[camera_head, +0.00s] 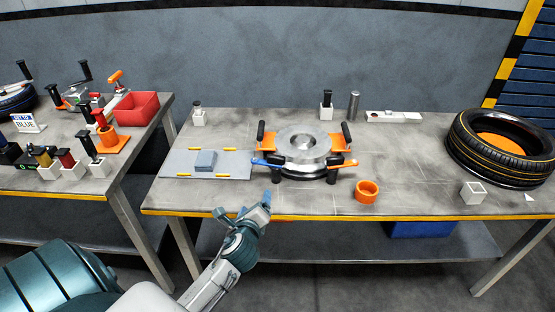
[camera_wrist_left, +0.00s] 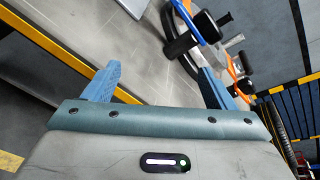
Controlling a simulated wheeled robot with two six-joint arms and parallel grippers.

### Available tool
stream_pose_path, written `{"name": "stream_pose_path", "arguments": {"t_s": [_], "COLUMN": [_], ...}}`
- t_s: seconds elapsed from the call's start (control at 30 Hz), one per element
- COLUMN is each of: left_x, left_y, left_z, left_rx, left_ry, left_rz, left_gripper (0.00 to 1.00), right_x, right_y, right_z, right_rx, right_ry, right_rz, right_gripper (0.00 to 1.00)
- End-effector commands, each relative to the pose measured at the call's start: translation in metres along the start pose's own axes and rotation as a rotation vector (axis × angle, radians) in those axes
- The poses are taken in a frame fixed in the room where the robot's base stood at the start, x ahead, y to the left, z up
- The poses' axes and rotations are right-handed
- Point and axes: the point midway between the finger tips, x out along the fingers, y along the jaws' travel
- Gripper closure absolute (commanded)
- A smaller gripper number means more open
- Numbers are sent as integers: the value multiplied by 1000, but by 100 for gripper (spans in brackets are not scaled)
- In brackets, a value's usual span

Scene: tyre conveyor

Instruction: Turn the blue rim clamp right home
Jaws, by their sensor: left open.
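The blue rim clamp (camera_head: 265,162) sits at the front left of the silver wheel rim (camera_head: 303,140), with a black handle hanging at its end. Orange clamps sit around the rim, one at the back right (camera_head: 347,134). My left gripper (camera_head: 258,204) is at the table's front edge, in front of and just below the blue clamp. In the left wrist view, its two blue fingers are spread apart with nothing between them (camera_wrist_left: 160,72). The blue clamp (camera_wrist_left: 184,18) and its black handle (camera_wrist_left: 182,46) show beyond the fingers, apart from them. My right gripper is out of view.
An orange ring (camera_head: 367,191) stands right of the rim near the front edge. A grey mat (camera_head: 170,165) with a grey block (camera_head: 205,160) lies to the left. A tyre (camera_head: 500,145) and a white box (camera_head: 473,192) are at the right. A second table holds several tools.

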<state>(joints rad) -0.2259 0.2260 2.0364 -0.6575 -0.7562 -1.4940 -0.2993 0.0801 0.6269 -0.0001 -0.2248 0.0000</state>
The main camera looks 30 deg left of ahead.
Motion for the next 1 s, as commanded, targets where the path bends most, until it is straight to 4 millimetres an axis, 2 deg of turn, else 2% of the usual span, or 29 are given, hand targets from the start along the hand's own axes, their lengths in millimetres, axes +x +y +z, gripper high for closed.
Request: {"name": "stream_pose_path", "arguments": {"t_s": [0.3,0.43,0.67,1.0], "left_x": [41,50,69,130], "left_y": [-43,-54,-63,-81], "left_z": [16,17,20,26], "left_rx": [572,728,770,767], "left_ry": [-144,-188,-201,-200], "left_rz": [-181,-220,-230,-229], "left_gripper": [22,22,22,22], "right_x": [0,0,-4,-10], "right_y": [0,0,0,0], "right_z": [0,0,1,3], "right_rx": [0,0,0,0], "right_ry": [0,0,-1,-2], "right_rz": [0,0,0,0], "right_gripper": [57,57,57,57]}}
